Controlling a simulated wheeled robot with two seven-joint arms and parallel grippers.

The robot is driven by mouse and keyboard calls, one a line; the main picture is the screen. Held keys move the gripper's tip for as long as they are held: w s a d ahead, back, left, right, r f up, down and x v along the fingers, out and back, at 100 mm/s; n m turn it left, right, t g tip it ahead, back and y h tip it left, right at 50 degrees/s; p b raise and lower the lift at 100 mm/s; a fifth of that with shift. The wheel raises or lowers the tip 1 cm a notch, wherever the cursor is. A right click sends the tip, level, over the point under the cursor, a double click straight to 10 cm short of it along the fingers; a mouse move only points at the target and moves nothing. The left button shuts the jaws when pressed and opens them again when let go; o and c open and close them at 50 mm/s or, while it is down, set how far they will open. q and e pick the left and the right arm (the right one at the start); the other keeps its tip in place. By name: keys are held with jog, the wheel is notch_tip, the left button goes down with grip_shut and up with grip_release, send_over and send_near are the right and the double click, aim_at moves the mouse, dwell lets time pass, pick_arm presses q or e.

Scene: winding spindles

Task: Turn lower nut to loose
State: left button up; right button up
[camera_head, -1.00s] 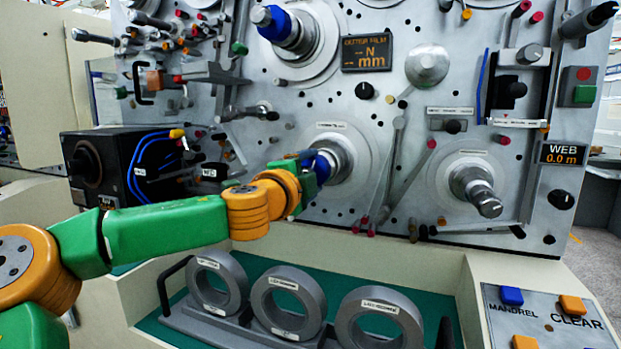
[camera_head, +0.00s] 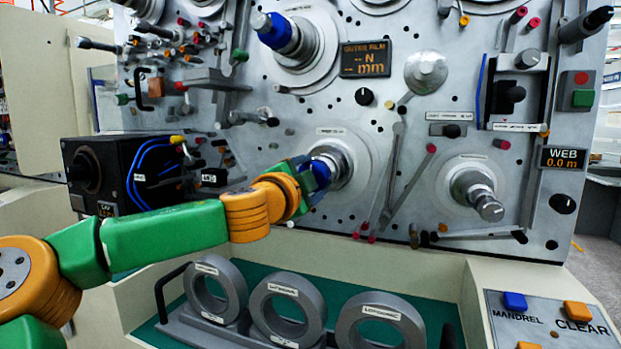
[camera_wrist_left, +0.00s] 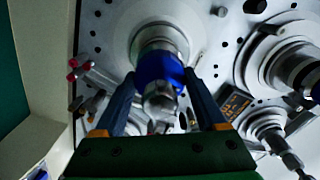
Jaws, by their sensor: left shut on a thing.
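The lower nut (camera_head: 322,173) is a blue collar on the grey spindle (camera_head: 338,160) in the middle of the machine face. My left gripper (camera_head: 311,174) reaches it from the left and is shut on it. In the left wrist view, the blue nut (camera_wrist_left: 160,68) sits between the two dark fingertips of my left gripper (camera_wrist_left: 160,80), with one finger on each side. The metal spindle end pokes out toward the camera. In the head view, my gripper partly hides the nut. My right gripper is not in view.
Another blue nut (camera_head: 276,34) is on the upper spindle. A bare spindle (camera_head: 478,195) stands to the right. A black box (camera_head: 105,170) with blue cables juts out at the left, behind my arm. Grey rings (camera_head: 288,308) stand in the green tray below.

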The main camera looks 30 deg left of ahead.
pick_arm(q)
jog(key=shift+r, duration=0.2)
jog(key=o, duration=1)
jog(key=shift+c, duration=0.2)
jog(key=o, duration=0.4)
jog(key=shift+c, duration=0.2)
jog(key=shift+w+f, duration=0.15)
jog(key=shift+d, duration=0.1)
jog(key=b+v, duration=0.2)
jog(key=v, duration=0.5)
